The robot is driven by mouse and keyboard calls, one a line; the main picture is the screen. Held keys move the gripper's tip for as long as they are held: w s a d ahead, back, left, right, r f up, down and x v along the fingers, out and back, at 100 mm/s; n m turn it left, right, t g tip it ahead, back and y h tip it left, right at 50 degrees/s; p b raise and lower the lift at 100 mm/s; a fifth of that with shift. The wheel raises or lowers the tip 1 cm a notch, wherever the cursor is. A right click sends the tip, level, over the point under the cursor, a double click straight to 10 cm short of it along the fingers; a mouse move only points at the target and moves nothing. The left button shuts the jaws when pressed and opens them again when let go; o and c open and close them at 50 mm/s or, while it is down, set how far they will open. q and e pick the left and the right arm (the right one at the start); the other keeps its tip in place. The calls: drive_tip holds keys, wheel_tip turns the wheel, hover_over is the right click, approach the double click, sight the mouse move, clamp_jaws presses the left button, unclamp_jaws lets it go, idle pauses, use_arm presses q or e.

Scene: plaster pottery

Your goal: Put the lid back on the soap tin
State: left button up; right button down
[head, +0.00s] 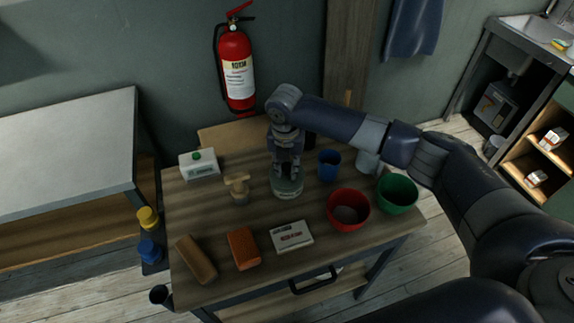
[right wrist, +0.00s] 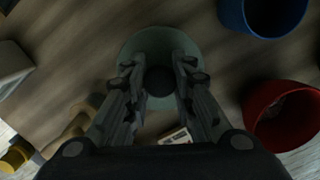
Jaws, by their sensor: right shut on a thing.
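The soap tin (head: 287,190) appears to be the round, pale grey-green container with a label, standing upright near the middle of the wooden table. My right gripper (head: 287,170) points straight down at its top, shut on what looks like the dark knob of the lid (right wrist: 160,80). In the right wrist view the knob sits between the fingers of my right gripper (right wrist: 159,84), centred over a pale green disc. I cannot tell whether the lid touches the tin or is slightly above it; the fingers hide the join. My left gripper is not in view.
A blue cup (head: 329,166), a red bowl (head: 348,222) and a green bowl (head: 397,205) stand to the right. A tan wooden object (head: 238,187) and a white carton (head: 199,165) are to the left. A white box (head: 292,237), an orange block (head: 243,248) and a brown block (head: 196,259) lie in front.

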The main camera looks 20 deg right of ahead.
drive_tip(key=shift+f+p, duration=0.15)
drive_tip(key=shift+p, duration=0.55)
idle(0.8)
idle(0.3)
drive_tip(key=c, duration=0.8)
unclamp_jaws()
drive_tip(key=shift+r+p, duration=3.55)
drive_tip(key=shift+p, duration=0.05)
clamp_jaws()
